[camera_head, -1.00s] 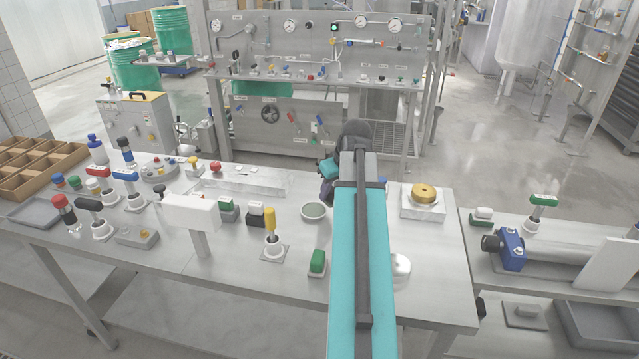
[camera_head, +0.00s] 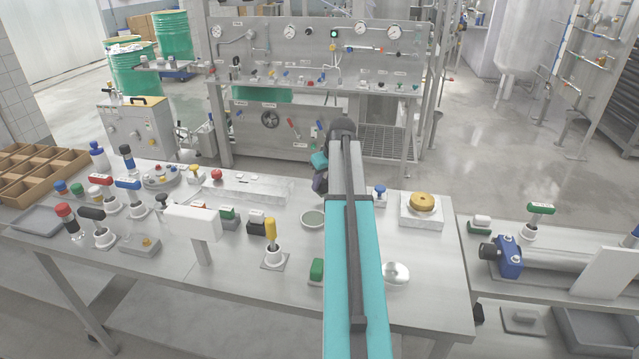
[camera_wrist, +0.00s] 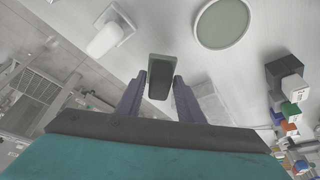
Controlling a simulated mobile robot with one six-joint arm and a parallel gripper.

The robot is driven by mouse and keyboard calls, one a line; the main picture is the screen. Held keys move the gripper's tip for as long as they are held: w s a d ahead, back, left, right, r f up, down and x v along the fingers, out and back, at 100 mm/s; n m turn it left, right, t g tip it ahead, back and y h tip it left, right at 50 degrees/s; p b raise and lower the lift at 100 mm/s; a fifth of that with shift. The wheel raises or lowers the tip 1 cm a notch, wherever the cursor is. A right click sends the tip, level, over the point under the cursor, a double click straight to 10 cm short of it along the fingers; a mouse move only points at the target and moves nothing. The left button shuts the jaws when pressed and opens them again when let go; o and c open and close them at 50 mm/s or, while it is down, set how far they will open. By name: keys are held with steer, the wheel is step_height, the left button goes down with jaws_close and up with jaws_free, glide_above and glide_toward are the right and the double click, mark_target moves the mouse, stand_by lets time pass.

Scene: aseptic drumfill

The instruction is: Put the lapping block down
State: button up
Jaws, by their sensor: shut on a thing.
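The lapping block (camera_wrist: 160,78), a dark grey-green block, sits between the two purple fingers of my gripper (camera_wrist: 159,92) in the wrist view. The gripper is shut on it and appears to hold it over the white work surface. In the head view, my arm hides most of the gripper and the block; only part of the gripper (camera_head: 320,183) shows left of the arm, behind a round dish. Whether the block touches anything below cannot be told.
The round dish (camera_head: 313,219) with a green inside stands on the steel table (camera_head: 230,295); it shows in the wrist view (camera_wrist: 222,23). A green block (camera_head: 317,271) and a shiny dome (camera_head: 396,274) flank my arm. A gold disc (camera_head: 423,202) sits on a pale block at right.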

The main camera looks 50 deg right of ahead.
steer(key=shift+w+d+f+p, duration=0.1)
steer(key=shift+w+d+p, duration=0.1)
steer(key=shift+w+d, duration=0.45)
steer(key=shift+w+d+f+p, duration=0.15)
steer(key=shift+w+d, duration=0.2)
steer(key=shift+w, duration=0.55)
steer(key=shift+r, duration=0.1)
steer(key=shift+w+d, duration=0.2)
steer(key=shift+w, duration=0.1)
steer(key=shift+f+p, duration=0.8)
steer(key=shift+f, duration=1.05)
steer(key=shift+f, duration=0.1)
steer(key=o, duration=0.9)
steer(key=shift+o, duration=0.3)
steer(key=shift+b+v, duration=1.2)
steer(key=shift+v, duration=4.95)
